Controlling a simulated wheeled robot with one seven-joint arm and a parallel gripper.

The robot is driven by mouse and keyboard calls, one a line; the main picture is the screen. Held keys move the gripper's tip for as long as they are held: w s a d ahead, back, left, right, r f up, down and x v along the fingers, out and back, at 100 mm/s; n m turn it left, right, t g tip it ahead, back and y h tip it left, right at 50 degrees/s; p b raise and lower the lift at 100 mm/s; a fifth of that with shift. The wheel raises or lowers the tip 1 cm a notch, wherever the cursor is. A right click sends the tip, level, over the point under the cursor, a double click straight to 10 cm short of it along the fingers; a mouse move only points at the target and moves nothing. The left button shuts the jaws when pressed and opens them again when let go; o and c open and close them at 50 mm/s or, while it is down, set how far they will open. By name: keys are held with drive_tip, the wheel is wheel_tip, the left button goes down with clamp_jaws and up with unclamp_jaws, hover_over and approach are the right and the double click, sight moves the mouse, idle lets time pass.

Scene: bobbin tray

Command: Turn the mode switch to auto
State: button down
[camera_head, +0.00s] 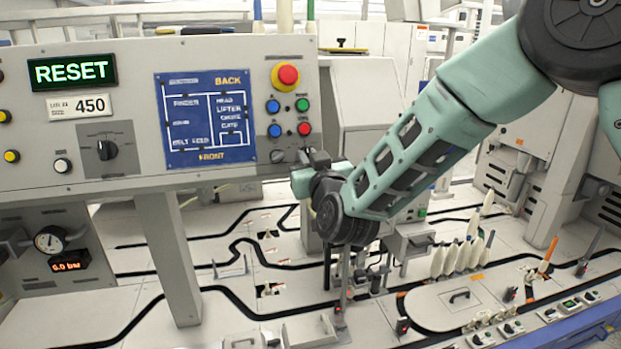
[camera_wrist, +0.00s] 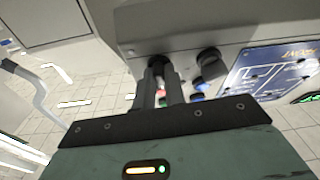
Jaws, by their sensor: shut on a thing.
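My gripper (camera_head: 309,157) is at the lower right corner of the grey control panel (camera_head: 215,58), below the red and green buttons. In the wrist view its two dark fingers (camera_wrist: 160,78) are shut on a dark knob (camera_wrist: 157,60) on the panel face. The gripper hides this knob in the head view. A second dark knob (camera_wrist: 210,63) is beside it and free; it also shows in the head view (camera_head: 277,156). A larger black selector (camera_head: 105,150) is at the panel's left. I cannot read any mode label or the held knob's setting.
A red emergency button (camera_head: 286,75) and several coloured buttons are above my gripper. A blue map sign (camera_head: 206,118) is to their left. Below are a support post (camera_head: 170,255), a pressure gauge (camera_head: 50,240) and a track table (camera_head: 225,262) with upright bobbins (camera_head: 460,257).

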drive_tip(key=m+h+b, duration=0.1)
drive_tip(key=m+b, duration=0.1)
drive_tip(key=m, duration=0.2)
drive_tip(key=m+h+b, duration=0.2)
drive_tip(key=m+b, duration=0.1)
drive_tip(key=m, duration=0.1)
drive_tip(key=m+h+b, duration=0.1)
drive_tip(key=m+b, duration=0.1)
drive_tip(key=m, duration=0.2)
drive_tip(key=shift+s+a+m+h, duration=0.1)
drive_tip(key=shift+a+m+h, duration=0.2)
drive_tip(key=shift+h, duration=0.1)
drive_tip(key=shift+b, duration=0.3)
drive_tip(key=c, duration=1.5)
unclamp_jaws()
drive_tip(key=shift+r, duration=0.1)
drive_tip(key=shift+o, duration=0.2)
drive_tip(key=s+b, duration=0.2)
drive_tip(key=s, duration=1.5)
drive_tip(key=shift+s+d, duration=0.2)
drive_tip(key=shift+d, duration=0.2)
